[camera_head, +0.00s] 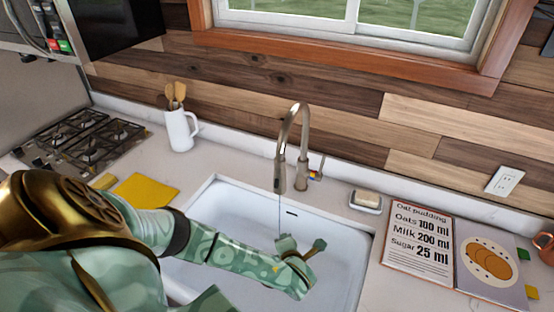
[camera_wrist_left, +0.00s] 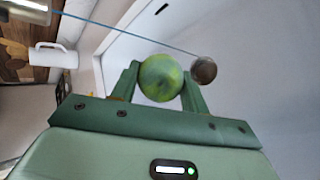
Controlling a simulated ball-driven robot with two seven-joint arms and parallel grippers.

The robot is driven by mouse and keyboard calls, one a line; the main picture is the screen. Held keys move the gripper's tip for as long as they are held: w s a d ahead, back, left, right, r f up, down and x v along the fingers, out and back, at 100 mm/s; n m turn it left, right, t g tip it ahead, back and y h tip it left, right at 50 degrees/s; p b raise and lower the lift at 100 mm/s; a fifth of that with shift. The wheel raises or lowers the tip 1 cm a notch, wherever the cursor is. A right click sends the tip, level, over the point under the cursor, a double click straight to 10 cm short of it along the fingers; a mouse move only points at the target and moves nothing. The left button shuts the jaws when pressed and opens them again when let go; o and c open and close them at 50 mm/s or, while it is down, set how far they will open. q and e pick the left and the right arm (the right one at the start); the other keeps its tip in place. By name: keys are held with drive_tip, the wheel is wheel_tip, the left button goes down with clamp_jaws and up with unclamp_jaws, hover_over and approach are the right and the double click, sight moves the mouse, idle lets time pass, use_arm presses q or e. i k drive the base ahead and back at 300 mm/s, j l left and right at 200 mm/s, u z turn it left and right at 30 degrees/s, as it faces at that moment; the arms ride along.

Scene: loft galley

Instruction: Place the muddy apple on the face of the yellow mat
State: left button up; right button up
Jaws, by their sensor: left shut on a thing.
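The apple (camera_wrist_left: 160,78) is green with duller brownish-yellow patches and sits between the two fingers of my left gripper (camera_wrist_left: 158,84), which is shut on it. In the head view my left gripper (camera_head: 302,248) is low over the white sink, under the faucet; I cannot make out the apple there. The yellow mat (camera_head: 146,190) lies flat on the counter left of the sink, well away from the gripper, with its top bare. My left arm hides the counter just in front of it. My right gripper is not in view.
A thin stream runs from the faucet (camera_head: 292,145) into the sink (camera_head: 345,260), close to my gripper. A white jug (camera_head: 180,131) with wooden utensils stands behind the mat. A soap dish (camera_head: 366,203) and a recipe board (camera_head: 417,240) are right of the sink.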

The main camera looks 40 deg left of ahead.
sight(138, 196)
drive_tip(key=k+j+u, duration=0.1)
drive_tip(key=j+u, duration=0.35)
drive_tip(key=j, duration=0.8)
drive_tip(key=i+j+u, duration=0.1)
drive_tip(key=j+u, duration=0.3)
drive_tip(key=j, duration=0.85)
